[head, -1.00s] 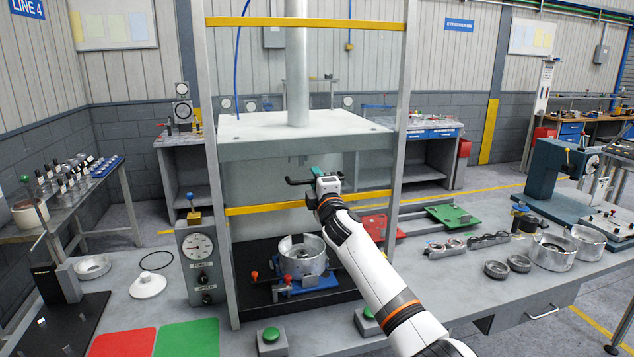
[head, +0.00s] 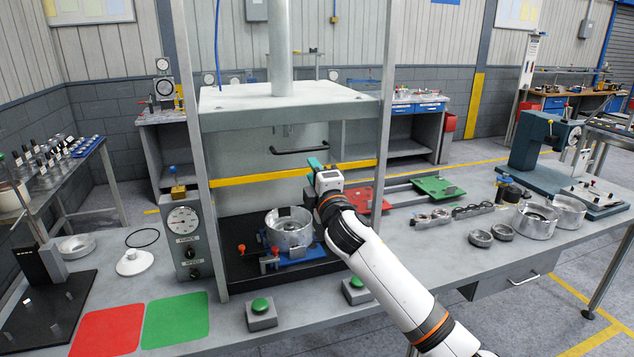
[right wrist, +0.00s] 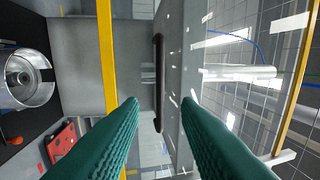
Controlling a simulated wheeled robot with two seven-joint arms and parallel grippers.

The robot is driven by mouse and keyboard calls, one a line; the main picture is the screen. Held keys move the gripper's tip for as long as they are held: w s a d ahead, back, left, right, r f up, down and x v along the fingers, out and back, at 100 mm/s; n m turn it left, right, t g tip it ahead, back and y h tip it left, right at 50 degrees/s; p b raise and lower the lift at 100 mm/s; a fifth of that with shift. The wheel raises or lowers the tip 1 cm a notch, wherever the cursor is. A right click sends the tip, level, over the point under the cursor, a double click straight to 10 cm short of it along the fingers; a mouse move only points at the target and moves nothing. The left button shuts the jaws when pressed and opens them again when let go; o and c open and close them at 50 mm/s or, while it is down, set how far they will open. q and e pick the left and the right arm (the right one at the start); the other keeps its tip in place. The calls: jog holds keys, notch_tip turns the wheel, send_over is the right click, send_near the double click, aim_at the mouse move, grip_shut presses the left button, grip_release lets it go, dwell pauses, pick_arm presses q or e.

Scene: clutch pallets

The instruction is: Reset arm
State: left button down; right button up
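My right arm reaches in from the lower right of the head view, in front of the press. Its gripper (head: 315,164) has teal fingers and is near the right side of the press opening, just below a black bar handle (head: 300,150). In the right wrist view the two fingers (right wrist: 160,103) are apart with nothing between them. The black handle (right wrist: 158,75) shows beyond the fingertips, clear of them. My left gripper is not in view.
A metal drum (head: 289,227) sits in a blue fixture (head: 300,256) in the press. A yellow bar (head: 245,178) crosses the frame. Green buttons (head: 260,306) stand in front. Rings (head: 480,238) and metal housings (head: 533,222) lie to the right. Red (head: 108,330) and green (head: 176,319) mats lie front left.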

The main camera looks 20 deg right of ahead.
jog(key=shift+s+f, duration=0.2)
jog(key=shift+s, duration=0.7)
